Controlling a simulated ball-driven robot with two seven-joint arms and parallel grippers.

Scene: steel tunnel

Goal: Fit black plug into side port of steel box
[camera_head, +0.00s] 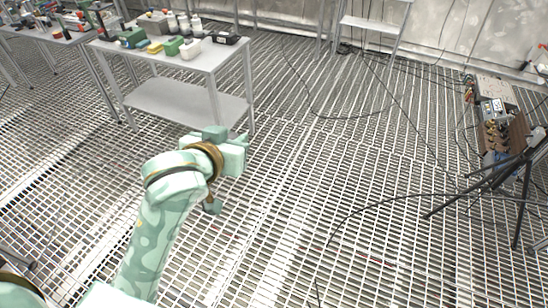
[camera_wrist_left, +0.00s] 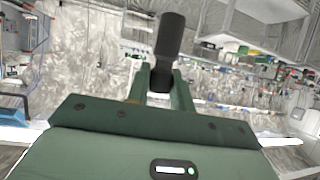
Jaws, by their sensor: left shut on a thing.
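My left gripper (camera_head: 242,141) is held out over the open grating, in front of the grey table. In the left wrist view its fingers (camera_wrist_left: 161,84) are shut on a black plug (camera_wrist_left: 169,38), a dark cylinder that sticks out beyond the fingertips and leans slightly right. The plug cannot be made out in the head view. A grey box (camera_head: 152,25) stands on the table among other items; I cannot tell whether it is the steel box, and no side port can be made out. My right gripper is not in view.
The grey table (camera_head: 196,60) has a lower shelf and carries green blocks (camera_head: 172,47), a white block (camera_head: 191,50) and a black item (camera_head: 226,38). A black-legged stand (camera_head: 487,180) with equipment is at right. Cables (camera_head: 345,215) lie on the otherwise clear grating.

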